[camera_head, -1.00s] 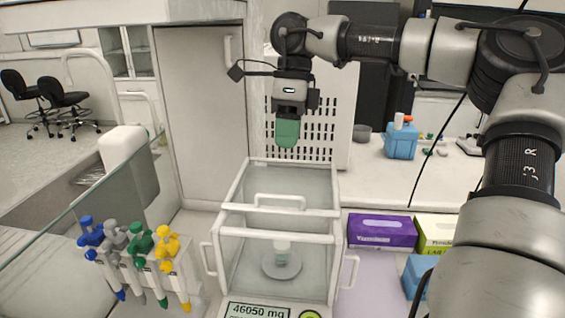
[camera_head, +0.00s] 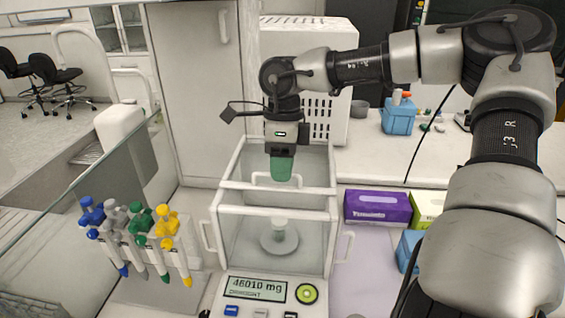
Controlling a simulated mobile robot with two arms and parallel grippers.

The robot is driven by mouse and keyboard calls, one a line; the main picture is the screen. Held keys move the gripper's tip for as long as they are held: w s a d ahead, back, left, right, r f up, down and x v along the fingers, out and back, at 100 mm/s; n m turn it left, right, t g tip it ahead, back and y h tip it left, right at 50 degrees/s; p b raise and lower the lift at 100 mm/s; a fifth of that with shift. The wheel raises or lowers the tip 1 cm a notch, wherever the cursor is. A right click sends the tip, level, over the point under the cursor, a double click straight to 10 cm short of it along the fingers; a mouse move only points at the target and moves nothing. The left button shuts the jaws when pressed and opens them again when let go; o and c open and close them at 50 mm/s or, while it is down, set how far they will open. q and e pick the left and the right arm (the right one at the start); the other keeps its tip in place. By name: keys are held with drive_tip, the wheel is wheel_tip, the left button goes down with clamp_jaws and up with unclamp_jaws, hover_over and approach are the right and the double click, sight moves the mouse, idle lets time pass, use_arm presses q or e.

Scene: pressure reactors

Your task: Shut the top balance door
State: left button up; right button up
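The balance (camera_head: 326,236) is a glass box with a white frame. Its top door (camera_head: 236,185) carries a white handle (camera_head: 259,176). The door's front bar sits behind the box's front top edge, with a strip between them; I cannot tell how wide any opening is. My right gripper (camera_head: 281,181) points down with green fingertips, which cover the middle of the handle. I cannot tell whether they touch it, or whether the fingers are open or shut. A small white vessel (camera_head: 279,225) stands on the round pan inside. My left gripper is not in view.
A pipette rack (camera_head: 128,238) with several coloured pipettes stands left of the balance. A purple box (camera_head: 377,208), a yellow-green box (camera_head: 428,206) and a blue container (camera_head: 408,249) are on the right. A perforated white housing (camera_head: 326,60) stands behind.

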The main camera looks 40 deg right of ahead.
clamp_jaws()
drive_tip(key=shift+s+a+f+b, duration=0.15)
drive_tip(key=shift+a+b, duration=0.05)
drive_tip(key=shift+b, duration=0.15)
drive_tip(key=s+a+b, duration=0.1)
drive_tip(key=a, duration=0.1)
drive_tip(key=s+a+b, duration=0.1)
drive_tip(key=s+a, duration=0.1)
drive_tip(key=shift+s+b, duration=0.15)
drive_tip(key=shift+b, duration=0.25)
unclamp_jaws()
drive_tip(key=shift+s+a, duration=0.1)
drive_tip(key=shift+a, duration=0.1)
drive_tip(key=shift+d, duration=0.1)
